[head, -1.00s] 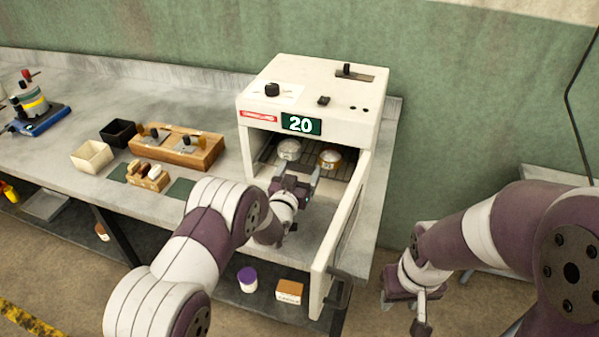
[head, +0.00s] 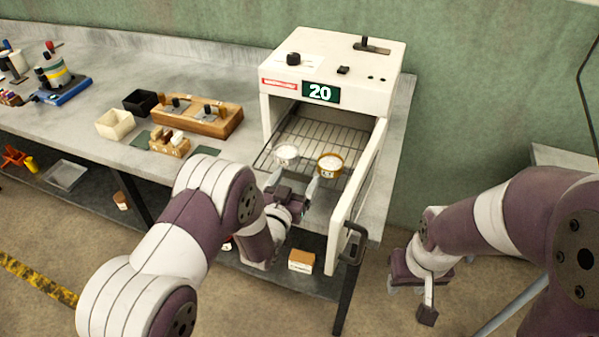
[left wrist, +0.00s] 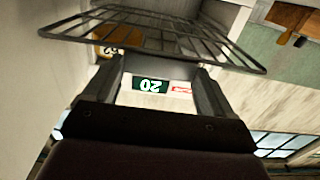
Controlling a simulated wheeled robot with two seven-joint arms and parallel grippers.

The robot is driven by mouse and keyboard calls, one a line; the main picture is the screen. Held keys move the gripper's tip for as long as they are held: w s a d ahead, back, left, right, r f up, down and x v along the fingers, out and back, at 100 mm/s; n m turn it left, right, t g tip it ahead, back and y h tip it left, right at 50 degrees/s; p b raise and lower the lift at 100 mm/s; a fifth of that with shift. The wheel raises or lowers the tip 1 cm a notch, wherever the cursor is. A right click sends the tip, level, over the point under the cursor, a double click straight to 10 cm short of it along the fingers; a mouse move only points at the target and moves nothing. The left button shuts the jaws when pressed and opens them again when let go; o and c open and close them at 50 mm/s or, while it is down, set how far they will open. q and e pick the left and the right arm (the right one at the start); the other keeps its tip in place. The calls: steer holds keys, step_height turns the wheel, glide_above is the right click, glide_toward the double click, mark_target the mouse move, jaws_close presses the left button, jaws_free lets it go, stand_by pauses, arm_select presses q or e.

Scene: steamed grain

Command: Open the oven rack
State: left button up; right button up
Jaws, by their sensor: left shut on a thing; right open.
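The white oven (head: 335,75) stands on the bench with its door (head: 358,185) swung open to the right. Its wire rack (head: 320,137) is slid partly out of the front opening. In the left wrist view the rack (left wrist: 165,32) passes across the top, by the fingertips (left wrist: 163,62). My right gripper (head: 425,290) is open and empty, low at the right, away from the oven.
The door handle (head: 352,243) juts out near the bench's front edge. A wooden block holder (head: 198,117), a white bin (head: 115,124) and a black bin (head: 140,102) stand left of the oven. A small box (head: 301,261) is on the lower shelf.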

arm_select(q)
steer(key=shift+s+r, duration=0.2)
steer(key=o, duration=1.3)
steer(key=shift+s+a+f, duration=0.1)
steer(key=shift+s, duration=0.05)
steer(key=b+v, duration=0.2)
steer(key=v, duration=1)
steer(key=shift+s+a, duration=0.1)
steer(key=shift+s, duration=0.15)
